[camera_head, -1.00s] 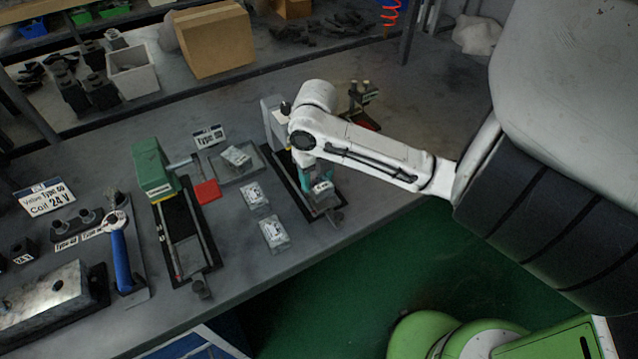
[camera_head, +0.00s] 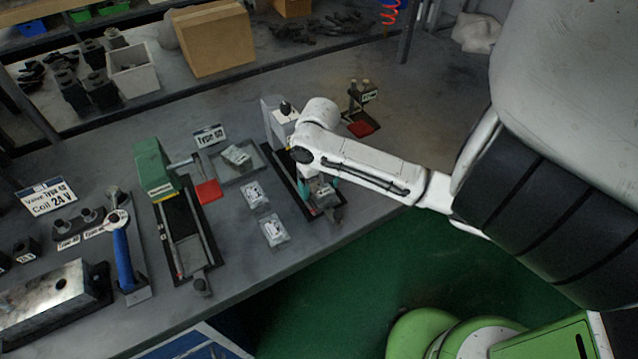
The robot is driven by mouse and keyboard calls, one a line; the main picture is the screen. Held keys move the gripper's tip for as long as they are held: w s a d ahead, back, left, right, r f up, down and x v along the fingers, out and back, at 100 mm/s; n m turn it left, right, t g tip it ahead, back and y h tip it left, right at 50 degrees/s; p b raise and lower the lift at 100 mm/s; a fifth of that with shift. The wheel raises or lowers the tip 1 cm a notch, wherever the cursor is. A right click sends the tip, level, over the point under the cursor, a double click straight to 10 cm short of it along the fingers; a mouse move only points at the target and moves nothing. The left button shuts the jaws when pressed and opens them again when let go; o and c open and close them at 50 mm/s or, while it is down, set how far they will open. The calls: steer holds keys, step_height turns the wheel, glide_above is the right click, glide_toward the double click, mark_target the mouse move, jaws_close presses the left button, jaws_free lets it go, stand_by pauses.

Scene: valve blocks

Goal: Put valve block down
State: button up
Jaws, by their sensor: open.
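A silver valve block (camera_head: 320,190) sits low in the right-hand black fixture (camera_head: 297,207), near its front end. My gripper (camera_head: 322,185), with teal fingers, is at this block, and its jaws are open. The arm partly hides the fingers and the fixture, so any contact cannot be made out. Two more valve blocks, a middle one (camera_head: 256,195) and a front one (camera_head: 273,231), lie on the grey bench left of the fixture. Another valve block (camera_head: 237,156) lies in a shallow grey tray (camera_head: 262,157) behind them.
A second fixture with a green head (camera_head: 153,168) and a red plate (camera_head: 208,191) stands to the left. A blue-handled tool (camera_head: 123,262) and a metal block (camera_head: 52,297) lie farther left. A small stand with a red base (camera_head: 361,129) is behind my arm. The bench front edge is close.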

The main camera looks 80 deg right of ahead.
mark_target(319, 185)
steer(key=shift+r, duration=0.1)
step_height(319, 185, up, 12)
steer(key=shift+b, duration=0.45)
stand_by(0.3)
